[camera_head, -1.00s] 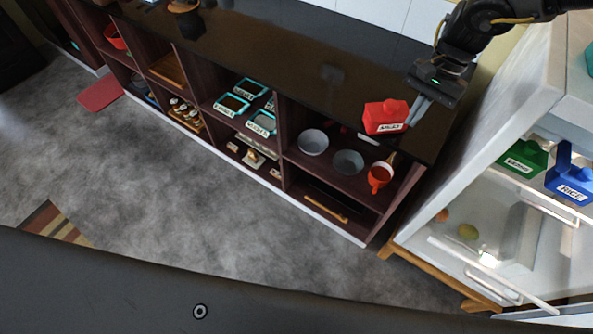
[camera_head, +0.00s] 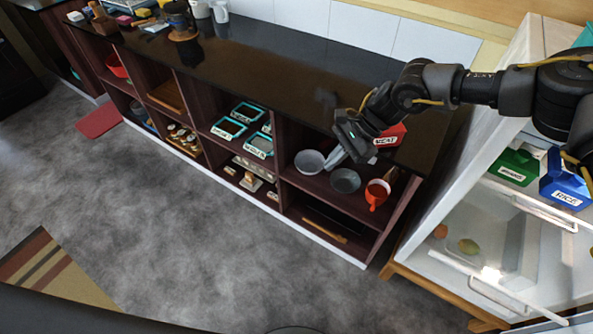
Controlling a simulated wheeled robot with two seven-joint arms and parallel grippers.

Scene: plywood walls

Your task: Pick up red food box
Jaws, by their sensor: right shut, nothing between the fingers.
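The red food box (camera_head: 394,131), labelled "MEAT", sits on the dark counter near its front edge, toward the right end. My right gripper (camera_head: 336,159) reaches across from the right and partly hides the box. Its fingers are shut and empty, pointing down and left, to the left of the box and over the counter's front edge in the picture. I cannot tell whether the gripper or wrist touches the box. My left gripper is not in view.
Bowls (camera_head: 345,181) and a red cup (camera_head: 376,195) stand on the shelf below. An open fridge (camera_head: 452,172) on the right holds a green box (camera_head: 518,165) and a blue "RICE" box (camera_head: 566,181). The counter left of my gripper is clear.

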